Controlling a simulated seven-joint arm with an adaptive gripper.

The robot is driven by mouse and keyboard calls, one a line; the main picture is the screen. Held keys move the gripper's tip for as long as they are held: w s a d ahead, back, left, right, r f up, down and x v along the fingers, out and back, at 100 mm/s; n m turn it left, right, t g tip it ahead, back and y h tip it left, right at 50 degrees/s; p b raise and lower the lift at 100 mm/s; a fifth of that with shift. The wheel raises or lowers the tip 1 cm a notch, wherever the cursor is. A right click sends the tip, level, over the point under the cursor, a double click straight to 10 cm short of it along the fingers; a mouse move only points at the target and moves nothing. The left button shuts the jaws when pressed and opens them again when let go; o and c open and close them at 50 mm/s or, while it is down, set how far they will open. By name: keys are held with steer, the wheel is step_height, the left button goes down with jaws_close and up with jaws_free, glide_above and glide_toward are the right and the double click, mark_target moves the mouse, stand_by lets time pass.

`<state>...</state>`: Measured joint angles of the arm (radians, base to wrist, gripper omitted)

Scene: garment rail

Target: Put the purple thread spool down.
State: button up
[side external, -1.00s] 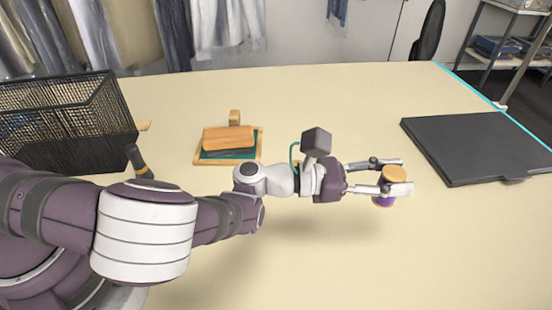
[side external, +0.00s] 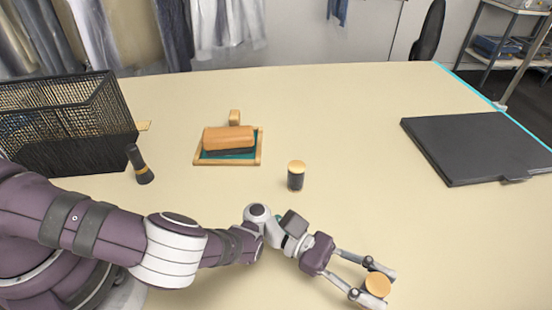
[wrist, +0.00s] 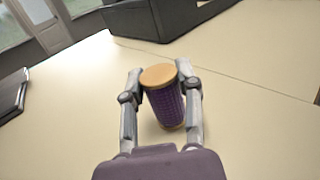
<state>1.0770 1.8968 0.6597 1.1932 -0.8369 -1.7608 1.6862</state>
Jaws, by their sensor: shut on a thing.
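The purple thread spool has orange end caps; its top cap (side external: 378,285) shows at the lower right of the side view. In the wrist view its purple wound body (wrist: 166,104) stands roughly upright, slightly tilted in the picture, between my two fingers. My gripper (side external: 375,287) is shut on the spool, one finger on each side; the wrist view shows the same grip (wrist: 163,90). The spool's lower part is mostly hidden in the side view. I cannot tell whether its base touches the table.
A dark spool with an orange top (side external: 296,182) stands mid-table. Behind it lies a wood-framed tray (side external: 200,161) with a brown block. A flat black case (side external: 470,148) lies right. Table around the spool is clear.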

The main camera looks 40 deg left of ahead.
steer(key=shift+f, duration=0.15)
steer(key=o, duration=1)
